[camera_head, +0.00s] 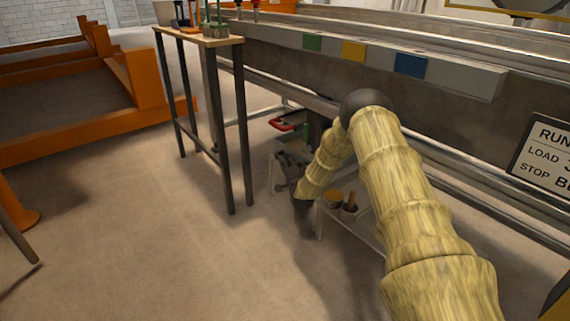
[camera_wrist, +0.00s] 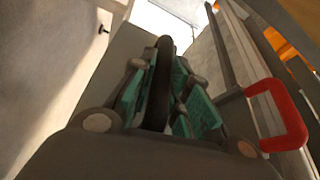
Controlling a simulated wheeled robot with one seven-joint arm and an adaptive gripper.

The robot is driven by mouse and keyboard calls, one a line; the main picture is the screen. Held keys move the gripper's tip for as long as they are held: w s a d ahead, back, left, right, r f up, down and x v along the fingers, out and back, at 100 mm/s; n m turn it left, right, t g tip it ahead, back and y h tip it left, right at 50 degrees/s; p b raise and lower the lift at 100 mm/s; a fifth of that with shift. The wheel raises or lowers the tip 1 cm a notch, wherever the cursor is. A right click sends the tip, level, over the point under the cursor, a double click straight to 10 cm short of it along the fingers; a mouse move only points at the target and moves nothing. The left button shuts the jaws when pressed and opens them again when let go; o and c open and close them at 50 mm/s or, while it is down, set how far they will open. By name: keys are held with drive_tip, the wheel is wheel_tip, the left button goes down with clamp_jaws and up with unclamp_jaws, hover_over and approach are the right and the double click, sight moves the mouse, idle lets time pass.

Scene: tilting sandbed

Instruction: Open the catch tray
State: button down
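My gripper shows in the wrist view (camera_wrist: 162,98), with teal pads on both fingers. A dark, curved upright bar (camera_wrist: 160,75) stands between the pads. I cannot tell whether the pads press on it, or whether it is a handle of the catch tray. A flat grey surface (camera_wrist: 125,45) lies beyond it. In the head view my gripper (camera_head: 303,216) is a dark shape pointing down, low beside the bench, its fingers not clear. I cannot pick out the catch tray for certain in either view.
A red handle (camera_wrist: 285,115) is close right of my gripper in the wrist view. A grey bin (camera_head: 290,150) and a low shelf with an orange-topped jar (camera_head: 333,198) are near my forearm. A tall narrow table (camera_head: 225,41) stands left.

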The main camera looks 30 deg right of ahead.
drive_tip(key=s+a+p, duration=0.2)
drive_tip(key=a+p, duration=0.4)
drive_tip(key=a, duration=2.2)
drive_tip(key=shift+a+p, duration=0.3)
drive_tip(key=shift+p, duration=0.1)
drive_tip(key=c, duration=1.4)
unclamp_jaws()
drive_tip(key=shift+o, duration=0.2)
drive_tip(key=shift+s, duration=0.1)
drive_tip(key=v, duration=1.2)
drive_tip(key=shift+f, duration=0.1)
